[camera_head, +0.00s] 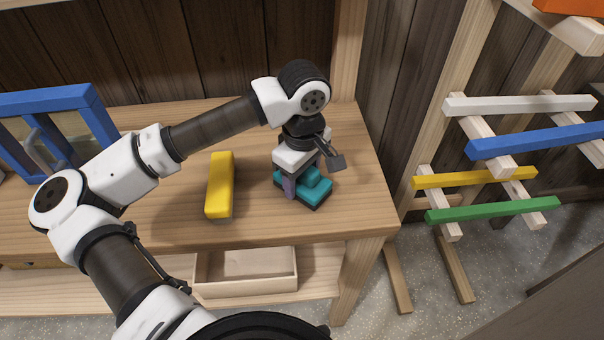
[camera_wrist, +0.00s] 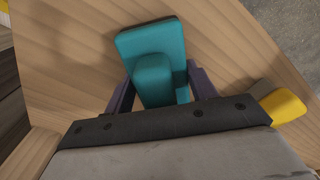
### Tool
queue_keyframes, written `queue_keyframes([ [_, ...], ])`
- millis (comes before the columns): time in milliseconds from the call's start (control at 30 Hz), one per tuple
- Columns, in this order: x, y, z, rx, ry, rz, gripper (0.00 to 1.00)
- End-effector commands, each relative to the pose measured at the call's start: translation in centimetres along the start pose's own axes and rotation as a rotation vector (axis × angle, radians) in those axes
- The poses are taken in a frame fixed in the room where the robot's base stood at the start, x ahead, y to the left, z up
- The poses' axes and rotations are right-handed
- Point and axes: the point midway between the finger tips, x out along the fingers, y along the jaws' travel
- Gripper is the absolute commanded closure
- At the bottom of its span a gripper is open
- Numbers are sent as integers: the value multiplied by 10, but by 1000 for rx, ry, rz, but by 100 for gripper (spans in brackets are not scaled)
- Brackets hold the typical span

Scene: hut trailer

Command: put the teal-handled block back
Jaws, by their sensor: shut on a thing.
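The teal-handled block (camera_head: 317,190) is at the right end of the wooden workbench (camera_head: 350,215), with a teal top and handle over a dark base. My gripper (camera_head: 303,178) points down over it and is shut on its handle. In the wrist view the raised teal handle (camera_wrist: 154,72) sits between the purple fingers (camera_wrist: 160,90), with the flat teal block (camera_wrist: 150,38) around it. The block is on or just above the bench top; I cannot tell which. My gripper hides part of the block in the head view.
A yellow block (camera_head: 219,184) lies left of my gripper. A blue frame (camera_head: 50,103) stands at the bench's far left. A wooden tray (camera_head: 245,286) sits on the shelf below. A rack with white, blue, yellow and green bars (camera_head: 493,211) stands at the right.

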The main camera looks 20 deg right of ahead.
Motion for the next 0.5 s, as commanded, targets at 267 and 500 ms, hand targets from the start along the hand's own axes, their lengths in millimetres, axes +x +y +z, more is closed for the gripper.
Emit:
queue_keyframes([
  [267,2,0,0,0,0,0,22],
  [500,2,0,0,0,0,0,22],
])
